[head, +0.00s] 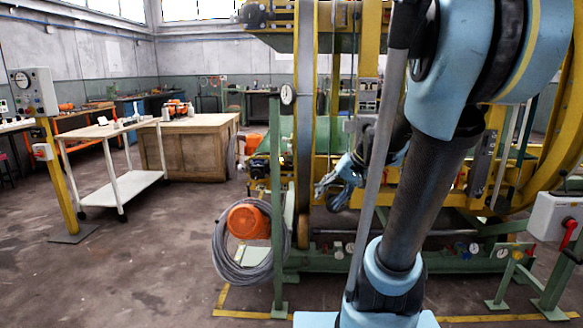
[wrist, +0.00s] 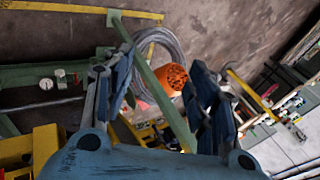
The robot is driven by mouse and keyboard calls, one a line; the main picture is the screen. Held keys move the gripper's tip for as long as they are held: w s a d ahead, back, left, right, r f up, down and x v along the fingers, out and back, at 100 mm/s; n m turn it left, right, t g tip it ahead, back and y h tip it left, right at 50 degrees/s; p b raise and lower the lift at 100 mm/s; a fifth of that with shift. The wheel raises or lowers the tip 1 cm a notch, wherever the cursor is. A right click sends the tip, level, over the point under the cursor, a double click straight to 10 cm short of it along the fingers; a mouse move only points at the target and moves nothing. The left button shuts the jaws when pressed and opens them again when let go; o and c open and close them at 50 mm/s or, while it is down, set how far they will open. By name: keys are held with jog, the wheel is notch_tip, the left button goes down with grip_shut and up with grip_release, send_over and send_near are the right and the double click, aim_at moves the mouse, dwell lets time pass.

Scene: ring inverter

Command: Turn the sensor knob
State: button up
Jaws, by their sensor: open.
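My gripper (head: 338,190) is in front of the yellow and green ring machine, left of my arm in the head view. In the wrist view its two blue-grey fingers (wrist: 160,98) stand wide apart with nothing between them held. I cannot tell which part is the sensor knob. Small round dials or knobs (head: 338,250) sit along the machine's green base rail in the head view. Two round white dials (wrist: 46,84) show at the left in the wrist view, apart from the fingers. A white round gauge (head: 287,95) is on the machine's upright.
A white cart (head: 122,187) stands left. The floor at left front is clear.

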jog(key=w+r+t+y, duration=0.1)
jog(key=w+r+y, duration=0.25)
jog(key=w, duration=0.85)
jog(key=t+y, duration=0.2)
jog(key=y, duration=0.2)
send_near(291, 164)
jog(key=shift+h, duration=0.25)
jog(key=x, duration=0.9)
jog(key=shift+w+a+r, duration=0.1)
jog(key=shift+a, duration=0.3)
jog(key=c, duration=1.1)
